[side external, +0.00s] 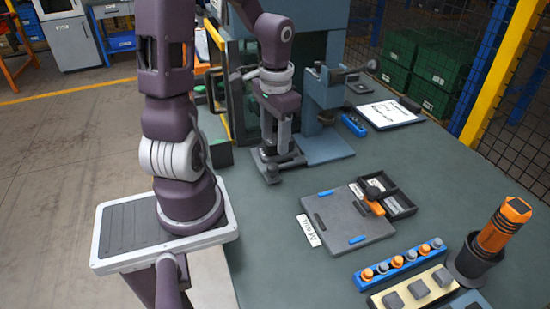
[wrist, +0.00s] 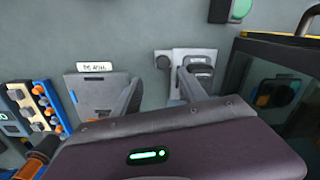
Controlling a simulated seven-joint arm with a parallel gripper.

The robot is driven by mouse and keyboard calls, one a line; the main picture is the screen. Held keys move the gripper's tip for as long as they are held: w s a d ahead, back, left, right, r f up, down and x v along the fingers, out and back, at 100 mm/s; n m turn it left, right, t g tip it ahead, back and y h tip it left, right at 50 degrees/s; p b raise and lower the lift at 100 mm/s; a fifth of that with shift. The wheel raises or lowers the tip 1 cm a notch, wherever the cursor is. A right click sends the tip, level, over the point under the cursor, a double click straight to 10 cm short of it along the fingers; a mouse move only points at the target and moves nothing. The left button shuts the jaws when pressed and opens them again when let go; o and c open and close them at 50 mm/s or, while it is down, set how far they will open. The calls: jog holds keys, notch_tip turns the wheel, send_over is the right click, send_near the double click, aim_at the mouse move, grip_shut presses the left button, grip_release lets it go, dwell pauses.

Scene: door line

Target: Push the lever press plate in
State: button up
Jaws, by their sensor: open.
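The lever press (side external: 328,92) is a blue-grey column with a dark side lever, standing on a flat base on the bench. A grey plate (side external: 271,174) with a dark block on it sticks out in front of that base, on the near side. The gripper body hides the press there.
A glass-doored machine (wrist: 262,85) stands close on the right in the wrist view. A green button box (wrist: 232,10) is at the top. A grey board (side external: 345,223) lies to the right of the plate in the side view. Bare bench lies between them.

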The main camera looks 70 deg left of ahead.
aim_at(273, 166)
jog(key=shift+h, duration=0.3)
jog(key=f, duration=0.5)
jog(key=a+f, duration=0.1)
jog(key=f, duration=0.2)
jog(key=shift+s+a+f, duration=0.1)
jog(key=shift+s+f, duration=0.05)
jog(key=shift+f, duration=0.2)
jog(key=shift+c, duration=0.4)
grip_shut()
